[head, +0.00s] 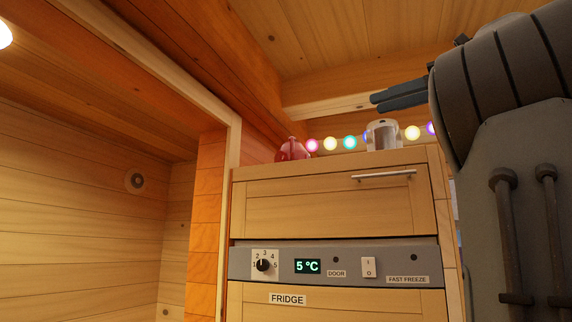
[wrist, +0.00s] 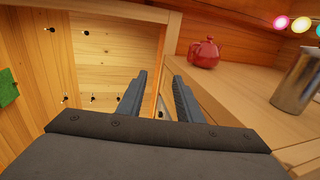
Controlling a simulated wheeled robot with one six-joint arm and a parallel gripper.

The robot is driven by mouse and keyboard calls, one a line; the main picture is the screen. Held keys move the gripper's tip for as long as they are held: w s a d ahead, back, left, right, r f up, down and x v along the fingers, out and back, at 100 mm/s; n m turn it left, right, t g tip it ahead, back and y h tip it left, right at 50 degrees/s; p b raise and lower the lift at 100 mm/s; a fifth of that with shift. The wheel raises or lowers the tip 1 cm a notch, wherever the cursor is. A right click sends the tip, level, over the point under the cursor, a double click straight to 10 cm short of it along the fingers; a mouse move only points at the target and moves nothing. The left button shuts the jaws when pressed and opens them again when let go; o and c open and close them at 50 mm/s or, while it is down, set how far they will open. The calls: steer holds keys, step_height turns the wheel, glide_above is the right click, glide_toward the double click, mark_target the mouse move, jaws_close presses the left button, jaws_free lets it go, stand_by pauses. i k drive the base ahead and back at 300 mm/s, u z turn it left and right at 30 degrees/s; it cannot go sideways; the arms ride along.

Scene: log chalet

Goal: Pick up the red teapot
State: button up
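The red teapot (head: 293,150) stands upright on top of the wooden fridge cabinet, near its left end in the head view. In the wrist view the teapot (wrist: 204,53) sits on the wooden top, beyond and to the right of my fingers. My gripper (wrist: 160,80) is open and empty, with a clear gap between its two dark fingers. In the head view my gripper (head: 374,102) is above the cabinet top, to the right of the teapot and apart from it.
A shiny metal canister (head: 383,135) stands on the cabinet top (wrist: 247,85), right of the teapot. A string of coloured lights (head: 350,142) runs behind them. The wooden cabinet (head: 330,210) has a drawer and a fridge panel (head: 335,264). A wooden post (head: 231,150) stands at its left.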

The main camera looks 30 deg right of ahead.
mark_target(292, 150)
steer(key=i, duration=0.95)
